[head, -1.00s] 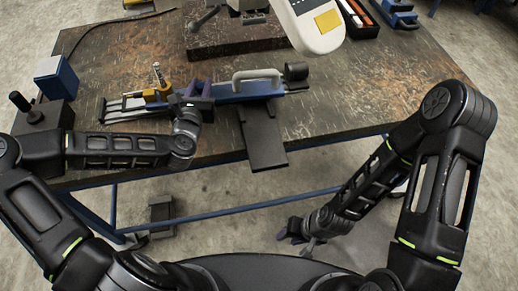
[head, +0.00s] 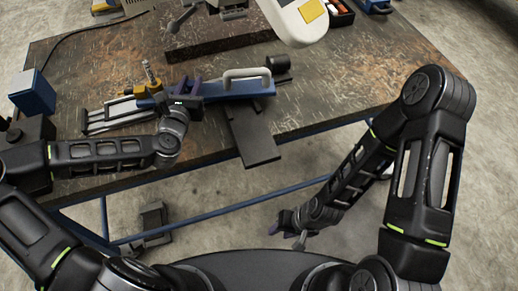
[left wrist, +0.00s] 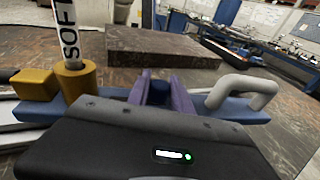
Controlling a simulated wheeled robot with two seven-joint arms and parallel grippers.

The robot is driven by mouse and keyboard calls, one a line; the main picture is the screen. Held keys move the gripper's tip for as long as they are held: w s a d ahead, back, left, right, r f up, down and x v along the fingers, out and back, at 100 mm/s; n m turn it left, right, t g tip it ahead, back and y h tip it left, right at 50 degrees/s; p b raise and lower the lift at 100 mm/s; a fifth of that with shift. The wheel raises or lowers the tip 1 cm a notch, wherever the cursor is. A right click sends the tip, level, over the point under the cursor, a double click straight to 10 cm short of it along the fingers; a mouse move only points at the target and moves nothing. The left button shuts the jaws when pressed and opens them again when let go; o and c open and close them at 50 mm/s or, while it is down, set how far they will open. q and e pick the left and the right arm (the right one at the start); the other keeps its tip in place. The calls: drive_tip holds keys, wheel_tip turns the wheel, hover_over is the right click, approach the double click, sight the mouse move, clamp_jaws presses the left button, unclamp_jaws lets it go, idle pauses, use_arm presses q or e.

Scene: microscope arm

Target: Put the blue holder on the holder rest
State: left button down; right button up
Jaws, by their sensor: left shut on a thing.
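The blue holder (head: 212,89) is a long blue bar with a pale arched handle (head: 247,74). It lies across the front part of the table, and it also shows in the left wrist view (left wrist: 222,116). My left gripper (head: 187,88) is shut on the bar, left of the handle. Its purple fingers (left wrist: 165,92) stand at the bar in the left wrist view. I cannot tell for certain which part is the holder rest; a dark flat plate (head: 255,140) extends from under the bar toward the front edge. My right gripper (head: 289,222) hangs low in front of the table, away from the holder; its opening is unclear.
Metal rails (head: 112,117) and a yellow-brown clamp (head: 148,88) with an upright tube adjoin the bar's left end. A black knob (head: 278,63) is at its right end. The microscope's white arm (head: 295,20) overhangs behind. A blue block (head: 32,91) stands left. Table space at right is clear.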

sight(216, 90)
use_arm(q)
drive_tip(key=d+m+h, duration=0.1)
drive_tip(key=d+h, duration=0.1)
drive_tip(key=d, duration=0.1)
drive_tip(key=d+m+g+h+b, duration=0.1)
drive_tip(key=d+m+h, duration=0.1)
drive_tip(key=d+h, duration=0.1)
drive_tip(key=shift+w+d+m, duration=0.2)
drive_tip(key=shift+d+m, duration=0.05)
drive_tip(key=shift+m, duration=0.05)
drive_tip(key=s+d+m+g+h, duration=0.1)
drive_tip(key=d+r+m+g+h, duration=0.1)
drive_tip(key=d+h, duration=0.1)
drive_tip(key=s+d+m+g+h, duration=0.1)
drive_tip(key=d+m, duration=0.1)
drive_tip(key=shift+s+d+r+h, duration=0.15)
drive_tip(key=shift+s+d+h, duration=0.05)
drive_tip(key=shift+s+h, duration=0.2)
drive_tip(key=s+d+r+m+g+h, duration=0.2)
drive_tip(key=s+r+m+g, duration=0.1)
drive_tip(key=s+m+g, duration=0.1)
drive_tip(key=s+d+r+m+g+h, duration=0.2)
drive_tip(key=s+d+r+m+g, duration=0.1)
drive_tip(key=s+g, duration=0.3)
drive_tip(key=shift+s+d+r+m+h+b, duration=0.25)
drive_tip(key=shift+s+d+m+h+b, duration=0.15)
drive_tip(key=shift+s, duration=0.35)
drive_tip(key=shift+f, duration=0.1)
drive_tip(key=shift+f, duration=3.05)
drive_tip(key=shift+f, duration=0.1)
